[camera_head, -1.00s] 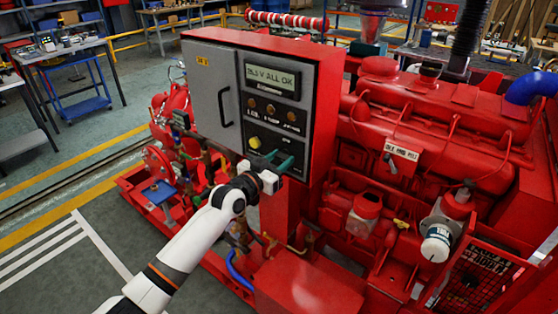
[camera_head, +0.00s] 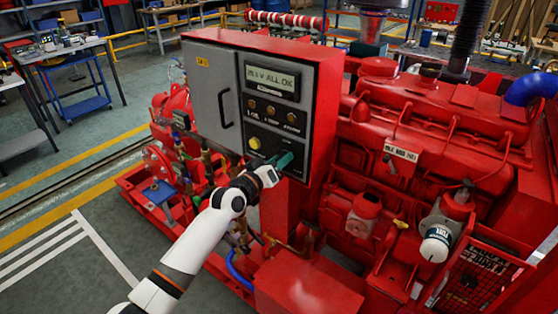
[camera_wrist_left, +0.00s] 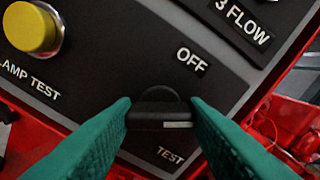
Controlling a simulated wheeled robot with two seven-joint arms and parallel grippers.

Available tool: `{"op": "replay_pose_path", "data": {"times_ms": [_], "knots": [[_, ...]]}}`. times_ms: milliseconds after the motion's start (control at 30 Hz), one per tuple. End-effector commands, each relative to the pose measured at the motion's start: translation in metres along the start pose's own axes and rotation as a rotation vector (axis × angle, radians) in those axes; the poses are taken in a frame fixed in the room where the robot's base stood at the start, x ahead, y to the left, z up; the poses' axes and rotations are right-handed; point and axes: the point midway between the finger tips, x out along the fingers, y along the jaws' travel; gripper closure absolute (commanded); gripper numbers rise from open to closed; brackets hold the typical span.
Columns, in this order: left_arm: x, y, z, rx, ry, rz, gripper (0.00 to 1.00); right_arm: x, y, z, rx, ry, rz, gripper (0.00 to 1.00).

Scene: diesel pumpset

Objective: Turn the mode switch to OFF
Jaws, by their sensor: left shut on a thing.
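The mode switch (camera_wrist_left: 158,108) is a small black knob with a short white mark on its near face. In the left wrist view it sits between the OFF label (camera_wrist_left: 192,62), up and to the right, and the TEST label (camera_wrist_left: 170,156) below. The label its mark points to is not clear. My left gripper (camera_head: 277,161) has green fingers and is shut on the switch, one finger on each side. In the head view it is at the lower part of the control panel (camera_head: 272,112) and hides the switch.
A yellow lamp test button (camera_wrist_left: 30,27) is left of the switch, and a 3 FLOW label (camera_wrist_left: 243,22) is above right. The panel has a lit display (camera_head: 271,79) and a door handle (camera_head: 226,109). The red engine (camera_head: 440,135) stands close on the right.

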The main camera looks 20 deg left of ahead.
Motion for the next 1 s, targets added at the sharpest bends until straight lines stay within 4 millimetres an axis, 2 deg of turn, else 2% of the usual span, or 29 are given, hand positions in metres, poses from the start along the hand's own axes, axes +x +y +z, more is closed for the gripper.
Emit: {"op": "replay_pose_path", "data": {"times_ms": [600, 1000], "knots": [[0.0, -0.001, -0.001, -0.584, 0.003, 0.002, 0.83, -0.012, 0.002, 0.002, 0.001, -0.002, 0.002, 0.42], [0.0, 0.0, -0.001, -0.857, 0.003, 0.002, 0.83, -0.019, 0.003, 0.004, 0.001, -0.003, 0.003, 0.42]]}}
